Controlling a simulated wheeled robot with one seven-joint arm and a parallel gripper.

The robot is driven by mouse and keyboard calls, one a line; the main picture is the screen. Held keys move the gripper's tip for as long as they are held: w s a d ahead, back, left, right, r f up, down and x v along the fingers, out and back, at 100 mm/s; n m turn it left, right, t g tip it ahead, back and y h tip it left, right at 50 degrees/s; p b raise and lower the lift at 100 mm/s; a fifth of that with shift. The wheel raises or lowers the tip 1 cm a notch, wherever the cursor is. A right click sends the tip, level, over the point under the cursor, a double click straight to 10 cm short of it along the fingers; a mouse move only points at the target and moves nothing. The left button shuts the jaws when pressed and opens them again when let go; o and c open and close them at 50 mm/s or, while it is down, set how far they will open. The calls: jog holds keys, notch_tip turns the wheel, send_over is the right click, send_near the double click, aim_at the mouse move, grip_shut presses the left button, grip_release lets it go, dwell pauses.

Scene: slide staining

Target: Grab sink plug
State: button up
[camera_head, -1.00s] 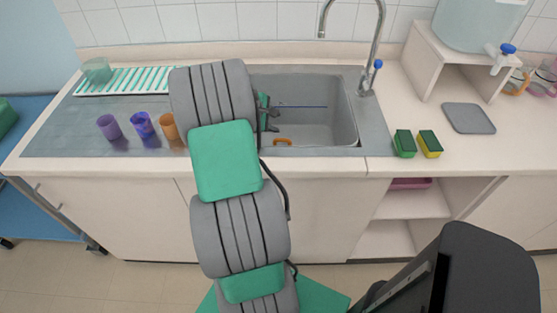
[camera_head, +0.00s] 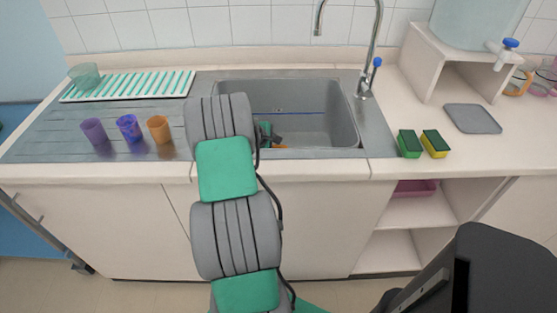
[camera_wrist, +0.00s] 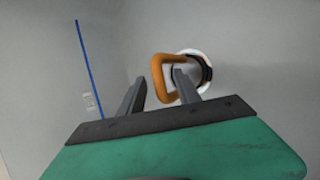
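The sink plug's orange handle (camera_wrist: 158,76) is a bent loop in the wrist view. It stands out in front of a round drain with a pale rim (camera_wrist: 205,60) and a dark inner edge. My gripper (camera_wrist: 160,82) is open, its two grey fingers apart. The handle's outer bar shows between the fingertips, and the right finger overlaps part of the loop and drain. I cannot tell whether a finger touches it. In the head view my gripper (camera_head: 270,135) is down in the grey sink (camera_head: 318,110), and only a sliver of orange handle (camera_head: 281,147) shows below it.
Purple (camera_head: 95,131), blue (camera_head: 129,128) and orange (camera_head: 159,130) cups stand left of my arm. A striped drying rack (camera_head: 130,86) lies behind them. The tap (camera_head: 366,60) rises behind the sink. Two sponges (camera_head: 421,144) lie on the right counter. The sink walls surround my gripper.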

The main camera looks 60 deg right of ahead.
grip_shut()
dwell(1.4)
